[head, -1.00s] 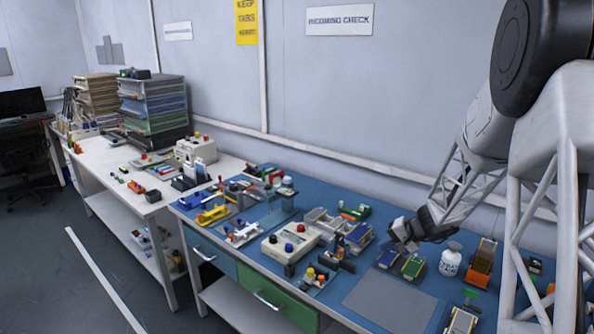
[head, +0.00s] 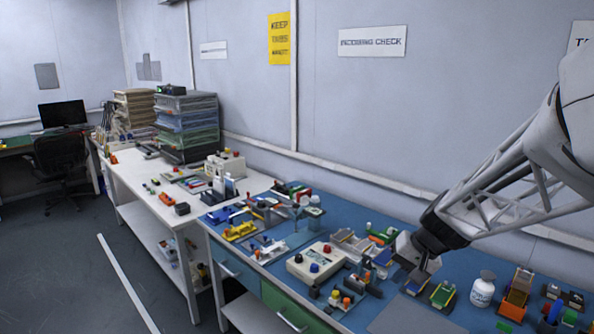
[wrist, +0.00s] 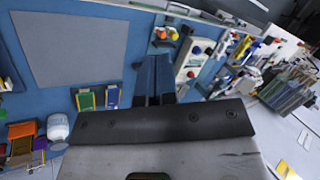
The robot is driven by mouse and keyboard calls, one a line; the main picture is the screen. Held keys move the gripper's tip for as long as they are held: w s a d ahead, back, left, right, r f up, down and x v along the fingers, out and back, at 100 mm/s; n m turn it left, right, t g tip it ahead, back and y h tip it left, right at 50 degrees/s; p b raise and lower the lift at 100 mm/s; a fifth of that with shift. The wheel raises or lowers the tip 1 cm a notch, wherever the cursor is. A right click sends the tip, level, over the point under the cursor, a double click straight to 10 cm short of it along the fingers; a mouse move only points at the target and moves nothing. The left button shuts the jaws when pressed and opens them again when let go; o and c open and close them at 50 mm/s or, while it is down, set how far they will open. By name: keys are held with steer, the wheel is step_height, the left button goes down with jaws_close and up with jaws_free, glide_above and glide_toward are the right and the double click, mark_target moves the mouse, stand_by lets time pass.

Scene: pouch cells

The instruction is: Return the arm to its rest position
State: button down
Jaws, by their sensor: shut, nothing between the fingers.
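My gripper (head: 424,270) hangs above the blue bench mat, near the pouch cells and to the right of the organiser tray. In the wrist view its two dark fingers (wrist: 153,98) are together, with nothing between them. Two small pouch cells in holders lie close by, a blue one (head: 415,283) and a green one (head: 442,294). They also show side by side in the wrist view, to the left of the fingers. My gripper partly covers the tray in the head view. I cannot tell its exact height above the mat.
A white bottle (head: 482,291) and an orange holder (head: 516,296) stand to the right. A cream tester box (head: 315,262) with knobs stands to the left. A bare grey mat (wrist: 82,46) lies near the bench front. The wall (head: 370,110) runs behind the bench.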

steer(key=s+a+r+n+h, duration=0.1)
steer(key=s+a+r+h, duration=0.1)
steer(key=s, duration=1)
steer(key=s+a+r+n+h, duration=0.1)
steer(key=s+a+r+h, duration=0.1)
steer(key=s, duration=1)
steer(key=shift+s+a+r+n+t+h, duration=0.2)
steer(key=shift+r+n+t+h, duration=0.15)
steer(key=shift+r+h, duration=0.5)
